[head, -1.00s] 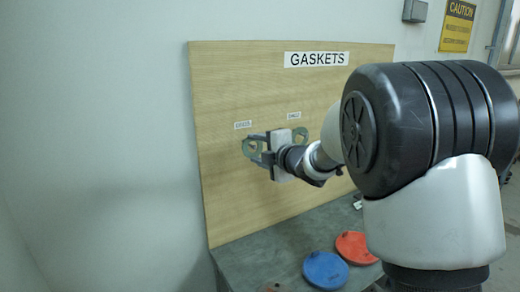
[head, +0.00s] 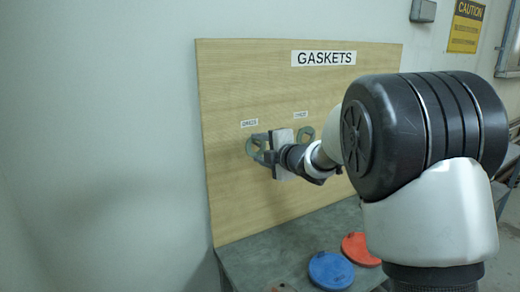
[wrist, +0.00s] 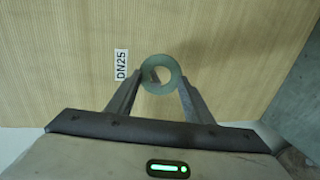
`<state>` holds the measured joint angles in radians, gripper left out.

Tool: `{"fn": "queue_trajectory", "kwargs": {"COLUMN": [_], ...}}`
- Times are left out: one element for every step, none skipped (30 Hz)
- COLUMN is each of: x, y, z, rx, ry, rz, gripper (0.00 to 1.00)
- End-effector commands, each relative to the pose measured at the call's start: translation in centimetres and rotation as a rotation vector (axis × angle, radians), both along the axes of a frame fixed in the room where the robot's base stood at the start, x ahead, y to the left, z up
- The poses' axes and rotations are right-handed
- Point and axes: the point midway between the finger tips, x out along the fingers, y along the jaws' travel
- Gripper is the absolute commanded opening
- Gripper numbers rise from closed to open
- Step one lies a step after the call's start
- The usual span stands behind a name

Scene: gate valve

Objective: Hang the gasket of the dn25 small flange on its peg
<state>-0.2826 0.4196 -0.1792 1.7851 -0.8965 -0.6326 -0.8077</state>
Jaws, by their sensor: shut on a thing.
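The green ring gasket (wrist: 147,69) is between the two fingertips of my gripper (wrist: 161,82), which is shut on its rim. The board's DN25 label (wrist: 121,65) is just beside the ring in the wrist view. A small greyish shape, possibly the peg (wrist: 163,74), shows in the ring's hole. I cannot tell whether the ring is around it or only in front of it. In the head view the gasket (head: 251,147) is below the left label, and my gripper (head: 262,148) reaches it from the right.
The wooden board (head: 235,190) is headed GASKETS. Blue (head: 330,270) and red (head: 358,249) discs lie on the grey bench (head: 275,245) below. A wall stands to the left.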

Motion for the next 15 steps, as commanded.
{"fn": "queue_trajectory", "kwargs": {"x": [0.0, 0.0, 0.0, 0.0, 0.0, 0.0, 0.0, 0.0, -0.01, -0.01, -0.01, -0.01, -0.01, -0.01, -0.01], "y": [0.01, 0.01, 0.01, 0.01, 0.01, 0.01, 0.01, 0.01, 0.02, 0.02, 0.02, 0.02, 0.02, 0.02, 0.02], "z": [0.01, 0.01, 0.01, 0.01, 0.01, 0.01, 0.01, 0.01, 0.01, 0.01, 0.01, 0.01, 0.01, 0.01, 0.0], "rx": [0.0, 0.0, 0.0, 0.0, 0.0, 0.0, 0.0, 0.0, 0.0, 0.0, 0.0, 0.0, 0.0, 0.0, 0.0], "ry": [0.0, 0.0, 0.0, 0.0, 0.0, 0.0, 0.0, 0.0, 0.0, 0.0, 0.0, 0.0, 0.0, 0.0, 0.0], "rz": [0.0, 0.0, 0.0, 0.0, 0.0, 0.0, 0.0, 0.0, 0.0, 0.0, 0.0, 0.0, 0.0, 0.0, 0.0], "gripper": [0.23, 0.23, 0.23, 0.23, 0.23, 0.52, 0.57, 0.62, 0.69, 0.69, 0.69, 0.69, 0.69, 0.69, 0.69]}}
